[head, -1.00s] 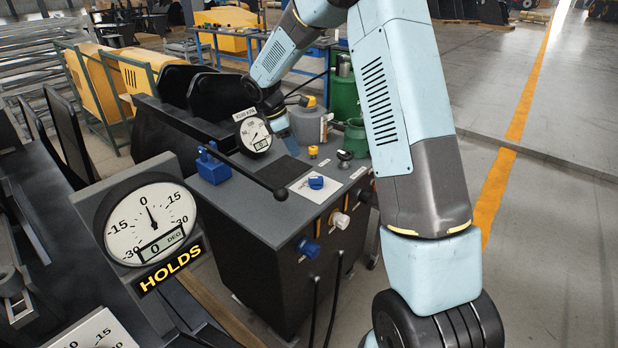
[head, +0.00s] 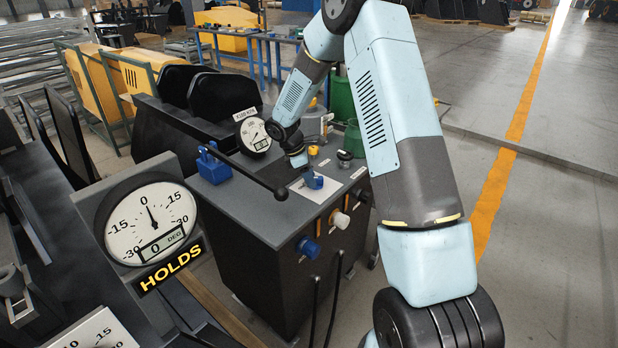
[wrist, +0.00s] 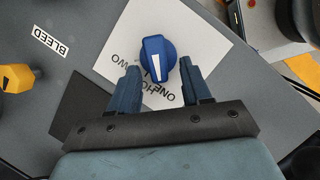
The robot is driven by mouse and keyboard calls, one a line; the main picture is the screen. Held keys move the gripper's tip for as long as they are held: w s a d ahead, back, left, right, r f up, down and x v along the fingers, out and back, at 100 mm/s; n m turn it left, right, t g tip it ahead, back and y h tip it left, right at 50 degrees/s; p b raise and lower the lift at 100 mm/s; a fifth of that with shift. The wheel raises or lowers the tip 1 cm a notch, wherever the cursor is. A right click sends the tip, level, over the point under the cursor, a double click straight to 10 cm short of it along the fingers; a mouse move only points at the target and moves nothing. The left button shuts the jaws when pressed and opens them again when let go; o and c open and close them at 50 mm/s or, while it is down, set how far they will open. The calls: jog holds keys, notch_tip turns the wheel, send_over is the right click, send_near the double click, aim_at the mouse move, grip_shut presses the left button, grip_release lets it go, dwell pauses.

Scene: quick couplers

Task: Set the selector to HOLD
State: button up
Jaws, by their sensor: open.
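The selector is a blue round knob (wrist: 157,58) with a white pointer line, on a white label plate (wrist: 205,35). In the wrist view its line points down the picture, toward the lettering on the plate. TWO reads upside down to the left; the other lettering is crowded and partly hidden, so I cannot tell the exact setting. My gripper (wrist: 160,70) is open, with its two blue fingertips on either side of the knob's lower part; contact cannot be told. In the head view my gripper (head: 305,175) is down at the knob (head: 316,183) on the console top.
A black lever with a blue base (head: 213,165) reaches across the console (head: 262,215) to the left of the plate. A yellow knob (wrist: 18,77) stands beside a BLEED label. A round gauge (head: 255,134) stands behind. Blue and white knobs (head: 308,248) sit on the front face.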

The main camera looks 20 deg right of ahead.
jog(key=shift+f, duration=0.15)
grip_shut()
dwell(0.4)
